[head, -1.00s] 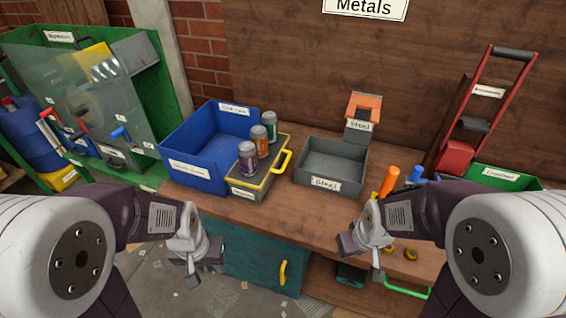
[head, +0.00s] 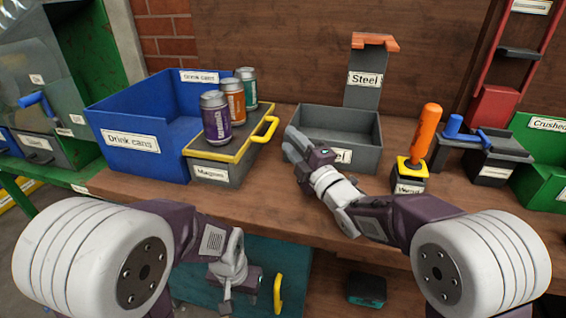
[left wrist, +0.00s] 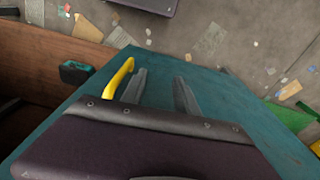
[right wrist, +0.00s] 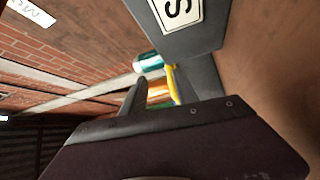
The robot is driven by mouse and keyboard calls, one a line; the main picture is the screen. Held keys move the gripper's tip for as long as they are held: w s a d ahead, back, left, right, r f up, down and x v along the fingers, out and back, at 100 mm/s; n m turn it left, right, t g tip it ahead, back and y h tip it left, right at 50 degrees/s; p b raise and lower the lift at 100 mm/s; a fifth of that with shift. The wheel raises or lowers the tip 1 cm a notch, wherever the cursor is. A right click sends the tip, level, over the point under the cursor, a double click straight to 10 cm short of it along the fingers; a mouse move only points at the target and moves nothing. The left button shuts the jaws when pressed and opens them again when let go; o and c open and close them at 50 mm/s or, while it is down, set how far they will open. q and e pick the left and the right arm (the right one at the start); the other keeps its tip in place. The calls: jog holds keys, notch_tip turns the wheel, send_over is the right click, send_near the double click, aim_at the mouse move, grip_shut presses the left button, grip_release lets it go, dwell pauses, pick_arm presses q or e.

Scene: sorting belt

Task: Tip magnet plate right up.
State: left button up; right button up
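The magnet plate (head: 217,170) is a grey box with a yellow rim and a yellow handle (head: 266,130) on its right. Its label is partly legible. Purple (head: 216,118), orange (head: 233,100) and teal (head: 247,88) cans stand upright on it. My right gripper (head: 293,143) is above the counter, right of the handle and in front of the steel bin, apart from the handle. In the right wrist view its fingers look spread, with the yellow handle (right wrist: 173,84) beyond them. My left gripper (head: 226,302) is low before the teal cabinet, its fingers (left wrist: 160,88) apart and empty.
The blue drink cans bin (head: 140,135) stands left of the plate. The grey steel bin (head: 345,125) is to its right. An orange-handled joystick (head: 425,135) and a blue lever (head: 455,125) stand further right. The counter's front strip (head: 265,205) is clear.

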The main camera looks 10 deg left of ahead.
aim_at(271, 128)
jog(key=shift+s+a+f+y, duration=0.15)
jog(key=shift+s+a+f, duration=0.15)
jog(key=shift+f, duration=0.15)
jog(key=shift+s+a+f+y, duration=0.15)
jog(key=shift+s+a+f, duration=0.1)
jog(key=shift+f, duration=0.15)
jog(key=shift+g, duration=0.3)
jog(key=b+x, duration=0.1)
jog(key=x, duration=0.8)
jog(key=shift+w, duration=0.15)
grip_shut()
